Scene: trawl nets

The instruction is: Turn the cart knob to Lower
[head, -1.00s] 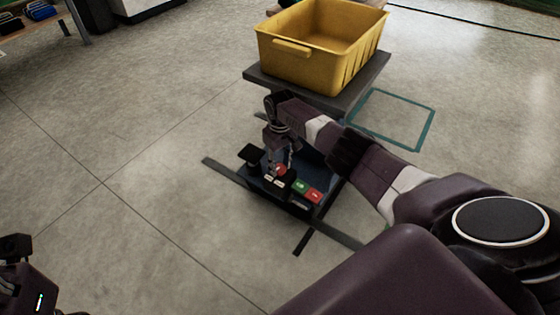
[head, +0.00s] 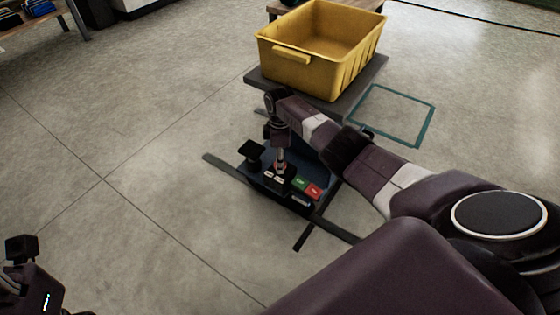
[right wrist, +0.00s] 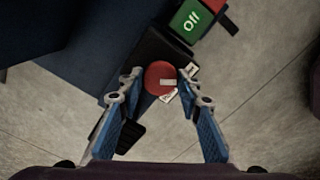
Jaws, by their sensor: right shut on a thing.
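The cart's control panel (head: 264,182) is a dark box low at the near end of the cart, in the head view. The red knob (right wrist: 157,72) shows in the right wrist view, with a pale mark pointing to the right of the picture. White labels (head: 268,175) lie close to it, too small to read. My right gripper (head: 281,168) reaches down onto the knob and is shut on it, one finger on each side. It hides most of the knob in the head view. My left gripper (head: 20,250) is partly in view at the lower left, away from the cart.
A yellow bin (head: 292,75) stands on the cart's grey platform (head: 350,92). A teal square outline (head: 432,120) marks the floor. Open floor lies left.

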